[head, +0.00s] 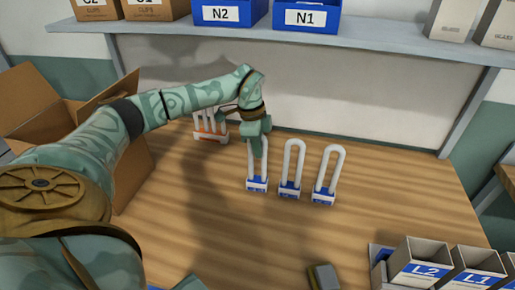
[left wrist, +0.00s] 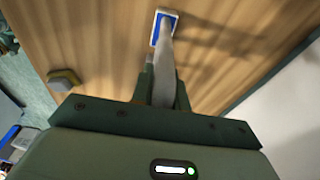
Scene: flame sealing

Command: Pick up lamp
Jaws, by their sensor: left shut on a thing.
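Three white U-shaped lamps with blue bases stand in a row on the wooden table: the left lamp (head: 257,184), the middle lamp (head: 291,175) and the right lamp (head: 327,178). My left gripper (head: 258,140) reaches down from above and is shut on the top of the left lamp's white tube. In the left wrist view the fingers (left wrist: 162,85) close around the tube, and the lamp's blue base (left wrist: 163,28) shows beyond them. The lamp is upright, in line with the others; I cannot tell whether its base touches the table.
A white lamp with an orange base (head: 211,132) stands behind my left arm. An open cardboard box (head: 50,100) is at left. Grey L2 (head: 420,262) and L1 (head: 478,265) boxes stand front right. A dark block (head: 323,277) lies at front. A shelf (head: 370,47) overhangs the back.

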